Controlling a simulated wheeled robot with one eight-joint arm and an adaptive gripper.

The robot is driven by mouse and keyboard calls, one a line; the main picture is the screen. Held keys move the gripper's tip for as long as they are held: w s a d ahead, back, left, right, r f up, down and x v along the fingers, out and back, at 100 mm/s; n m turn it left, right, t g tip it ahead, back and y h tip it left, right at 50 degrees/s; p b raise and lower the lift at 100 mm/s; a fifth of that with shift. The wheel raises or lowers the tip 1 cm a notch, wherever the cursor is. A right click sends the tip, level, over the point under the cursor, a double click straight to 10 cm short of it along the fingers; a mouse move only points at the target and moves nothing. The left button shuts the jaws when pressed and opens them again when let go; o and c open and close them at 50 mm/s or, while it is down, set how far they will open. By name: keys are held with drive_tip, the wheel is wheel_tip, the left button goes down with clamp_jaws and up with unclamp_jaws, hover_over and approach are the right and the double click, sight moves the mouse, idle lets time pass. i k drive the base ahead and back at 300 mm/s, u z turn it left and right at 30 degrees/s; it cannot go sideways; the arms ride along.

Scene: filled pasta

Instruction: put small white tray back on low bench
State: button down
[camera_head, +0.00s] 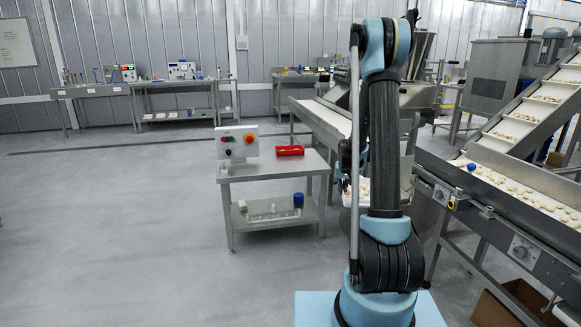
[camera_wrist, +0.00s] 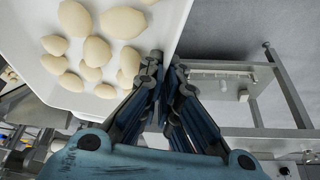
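The small white tray (camera_wrist: 152,32) fills the upper left of the wrist view and has several pale pasta pieces in it. My gripper (camera_wrist: 165,64) is at the tray's right rim, its blue-grey fingers close together on either side of the wall; it appears shut on it. The low steel bench (camera_head: 235,172) stands left of my arm, apart from the tray. Part of the bench (camera_wrist: 292,95) shows at the right of the wrist view.
A button box (camera_head: 237,142) and a red object (camera_head: 290,150) stand on the bench top; its lower shelf holds small white items (camera_head: 270,213). A conveyor (camera_head: 520,190) carrying pasta is at the right. Open floor (camera_head: 130,230) lies left of the bench.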

sight(295, 163)
drive_tip(key=i, duration=1.55)
drive_tip(key=z, duration=0.1)
